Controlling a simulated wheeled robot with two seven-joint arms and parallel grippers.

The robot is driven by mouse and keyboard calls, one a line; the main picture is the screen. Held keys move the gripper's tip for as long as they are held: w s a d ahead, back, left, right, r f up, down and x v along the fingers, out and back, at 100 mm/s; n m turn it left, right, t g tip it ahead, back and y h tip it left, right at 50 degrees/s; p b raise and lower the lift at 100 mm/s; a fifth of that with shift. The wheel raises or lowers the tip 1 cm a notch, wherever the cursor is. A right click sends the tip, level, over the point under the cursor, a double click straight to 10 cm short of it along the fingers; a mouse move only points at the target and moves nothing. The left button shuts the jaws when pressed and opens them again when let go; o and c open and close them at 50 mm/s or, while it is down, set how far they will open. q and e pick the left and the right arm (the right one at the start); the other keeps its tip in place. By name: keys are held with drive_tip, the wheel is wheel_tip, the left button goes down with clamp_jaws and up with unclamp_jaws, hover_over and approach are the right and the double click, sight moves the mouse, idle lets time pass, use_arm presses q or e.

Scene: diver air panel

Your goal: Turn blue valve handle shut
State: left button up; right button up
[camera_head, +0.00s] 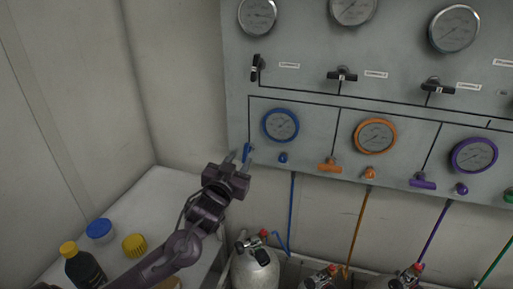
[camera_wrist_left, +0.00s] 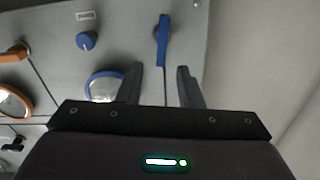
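The blue valve handle (camera_head: 246,152) is at the lower left of the panel (camera_head: 325,100), left of and below the blue-rimmed gauge (camera_head: 280,124). It stands roughly upright, in line with the black line drawn above it. My left gripper (camera_head: 238,160) is at the handle, partly covering it. In the left wrist view the blue handle (camera_wrist_left: 163,42) lies just beyond the gap between the two fingers (camera_wrist_left: 159,84). The fingers are apart with nothing visible between them, and whether they touch the handle is unclear. My right gripper is not in view.
A small blue knob (camera_head: 283,158) sits right of the handle. The orange handle (camera_head: 329,166) and purple handle (camera_head: 423,182) lie sideways. A gas cylinder (camera_head: 255,268) stands below. A white bench (camera_head: 165,200) at left holds a dark bottle (camera_head: 84,268) and caps.

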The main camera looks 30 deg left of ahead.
sight(245, 150)
use_arm(q)
drive_tip(key=p+x, duration=0.1)
drive_tip(key=x, duration=0.6)
drive_tip(key=shift+a+p, duration=0.1)
drive_tip(key=shift+p, duration=0.3)
clamp_jaws()
